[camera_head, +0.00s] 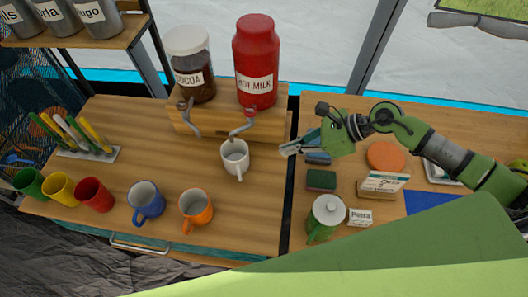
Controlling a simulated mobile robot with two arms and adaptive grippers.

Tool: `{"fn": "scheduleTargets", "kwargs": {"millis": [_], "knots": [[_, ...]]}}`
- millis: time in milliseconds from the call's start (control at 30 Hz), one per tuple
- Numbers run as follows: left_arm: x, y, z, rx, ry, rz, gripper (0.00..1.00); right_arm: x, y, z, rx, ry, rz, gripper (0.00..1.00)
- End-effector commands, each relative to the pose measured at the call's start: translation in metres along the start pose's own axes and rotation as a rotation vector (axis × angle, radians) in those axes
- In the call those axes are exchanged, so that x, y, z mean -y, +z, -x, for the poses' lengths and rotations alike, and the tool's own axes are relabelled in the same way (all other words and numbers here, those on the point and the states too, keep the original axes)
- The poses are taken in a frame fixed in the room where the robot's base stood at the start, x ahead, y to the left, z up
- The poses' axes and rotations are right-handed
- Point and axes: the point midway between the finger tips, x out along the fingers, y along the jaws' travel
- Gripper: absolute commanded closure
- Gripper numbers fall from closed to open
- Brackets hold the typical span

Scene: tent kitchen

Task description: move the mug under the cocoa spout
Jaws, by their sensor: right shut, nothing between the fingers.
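A white mug (235,160) stands upright on the wooden counter, below the spout (241,127) of the red hot milk container (256,62). Its handle points toward the front. The cocoa jar (191,66) stands left of the milk on the same wooden stand, and its spout (187,118) hangs over the counter to the left of the mug. My right gripper (285,150) is shut and empty, to the right of the mug and apart from it. My left gripper is not in view.
A blue mug (146,202) and an orange mug (196,208) stand in front. Red, yellow and green cups line the left. The counter below the cocoa spout is clear.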

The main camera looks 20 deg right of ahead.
Motion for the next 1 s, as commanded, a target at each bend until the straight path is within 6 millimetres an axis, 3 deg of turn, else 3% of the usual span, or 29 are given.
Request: {"fn": "scheduleTargets", "kwargs": {"millis": [100,267,467,833,1000], "knots": [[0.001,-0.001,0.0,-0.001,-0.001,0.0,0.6,0.004,-0.021,0.01,-0.094,0.013,0.065,1.0],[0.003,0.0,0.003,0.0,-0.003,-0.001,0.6,0.004,-0.028,0.006,-0.12,0.019,0.082,1.0],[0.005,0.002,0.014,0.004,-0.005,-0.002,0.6,0.003,-0.028,-0.021,-0.114,0.021,0.077,1.0],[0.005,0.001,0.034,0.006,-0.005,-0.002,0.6,0.001,-0.035,-0.088,-0.114,0.021,0.077,1.0],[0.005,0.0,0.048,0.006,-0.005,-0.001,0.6,0.0,-0.02,-0.105,-0.114,0.02,0.079,1.0]]}}
